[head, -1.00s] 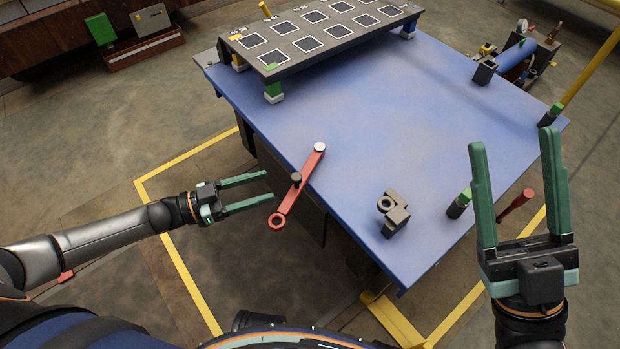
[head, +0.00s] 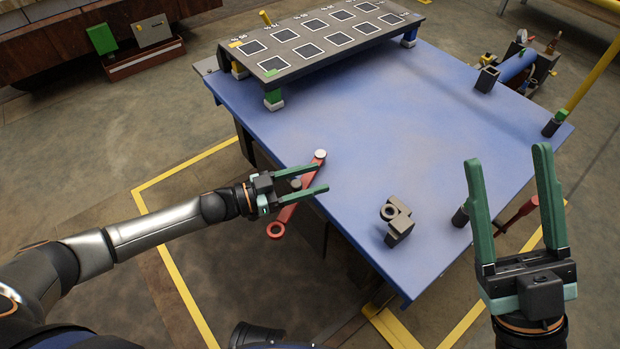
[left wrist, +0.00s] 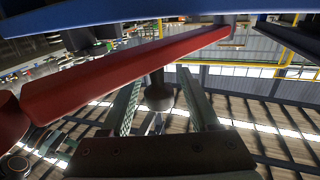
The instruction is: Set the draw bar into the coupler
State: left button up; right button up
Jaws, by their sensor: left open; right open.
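The draw bar appears to be the red bar (head: 286,213), with a ring at its near end and a pale cap at its far end. It lies across the blue table's left edge, ring end overhanging. My left gripper (head: 322,178) is open, its fingers on either side of the bar's dark knob (head: 296,184). In the left wrist view the red bar (left wrist: 120,75) crosses diagonally and the knob (left wrist: 159,93) hangs between the open fingers. The coupler appears to be the dark block with a ring (head: 400,225) near the table's front edge. My right gripper (head: 508,158) is open and empty.
The blue table (head: 370,120) is clear in the middle. A raised dark rack with square pads (head: 310,48) stands at its back. A dark square socket (head: 487,79) is at the right edge. A red handle (head: 517,213) sticks out near my right gripper.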

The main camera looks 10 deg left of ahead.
pick_arm(q)
grip_shut()
dwell(0.3)
dwell(1.0)
